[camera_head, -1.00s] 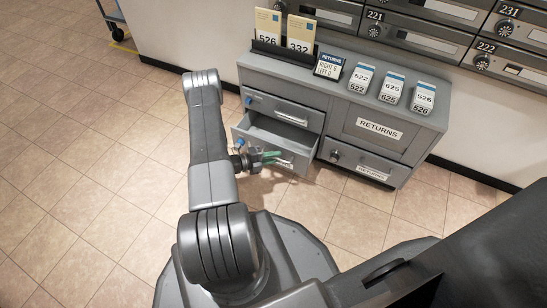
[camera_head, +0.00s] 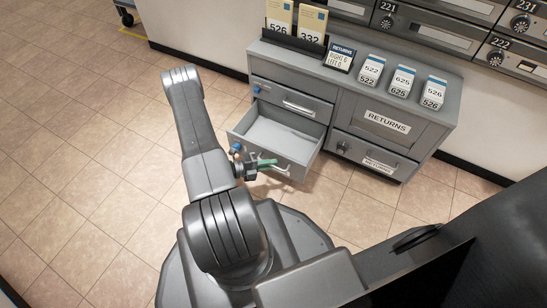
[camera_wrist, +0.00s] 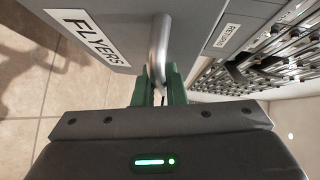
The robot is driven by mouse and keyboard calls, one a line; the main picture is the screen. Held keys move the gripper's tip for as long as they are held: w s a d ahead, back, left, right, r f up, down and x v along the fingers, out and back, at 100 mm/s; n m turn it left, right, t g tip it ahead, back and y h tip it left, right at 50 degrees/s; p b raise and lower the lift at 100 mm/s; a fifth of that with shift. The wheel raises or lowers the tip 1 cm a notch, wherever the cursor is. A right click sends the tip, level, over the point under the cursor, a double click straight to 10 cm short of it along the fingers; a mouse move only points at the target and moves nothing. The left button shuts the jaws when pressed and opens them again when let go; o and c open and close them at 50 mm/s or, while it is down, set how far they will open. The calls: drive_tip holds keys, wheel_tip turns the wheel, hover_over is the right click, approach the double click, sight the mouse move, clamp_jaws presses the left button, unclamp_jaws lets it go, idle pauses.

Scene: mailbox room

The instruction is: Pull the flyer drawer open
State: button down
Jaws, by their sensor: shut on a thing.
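The flyer drawer (camera_head: 278,140) is the lower left drawer of the grey cabinet. It stands pulled out well past the cabinet front, and its inside looks empty. Its front with the "FLYERS" label (camera_wrist: 87,36) shows in the wrist view. My gripper (camera_head: 270,163) is at the drawer front, with green fingers on either side of the metal bar handle (camera_wrist: 158,50). In the wrist view my gripper (camera_wrist: 160,88) is shut on that handle. Part of the handle is hidden by the fingers.
The upper left drawer (camera_head: 288,100) is shut above it. A returns door (camera_head: 385,122) and a lower returns drawer (camera_head: 372,155) are shut at the right. Numbered card stacks (camera_head: 403,80) stand on top. The tiled floor (camera_head: 90,160) at left is clear.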

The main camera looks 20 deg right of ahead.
drive_tip(key=c, duration=1.8)
unclamp_jaws()
drive_tip(key=shift+a, duration=0.15)
drive_tip(key=a+p, duration=0.1)
drive_tip(key=a, duration=0.3)
drive_tip(key=a+r+p, duration=0.1)
drive_tip(key=a, duration=0.4)
drive_tip(key=w+a+r+p, duration=0.1)
drive_tip(key=a, duration=0.3)
drive_tip(key=shift+w+a, duration=0.1)
drive_tip(key=shift+a, duration=0.15)
drive_tip(key=shift+s+d+f+b, duration=0.2)
drive_tip(key=shift+d+f+b, duration=0.25)
drive_tip(key=shift+d, duration=1.85)
drive_tip(key=shift+s+d+f+b, duration=0.2)
drive_tip(key=shift+d+b, duration=0.35)
drive_tip(key=shift+d, duration=1.7)
drive_tip(key=shift+s+d+f+b, duration=0.2)
drive_tip(key=shift+d+f+b, duration=0.25)
drive_tip(key=shift+d, duration=1.85)
drive_tip(key=shift+r, duration=0.1)
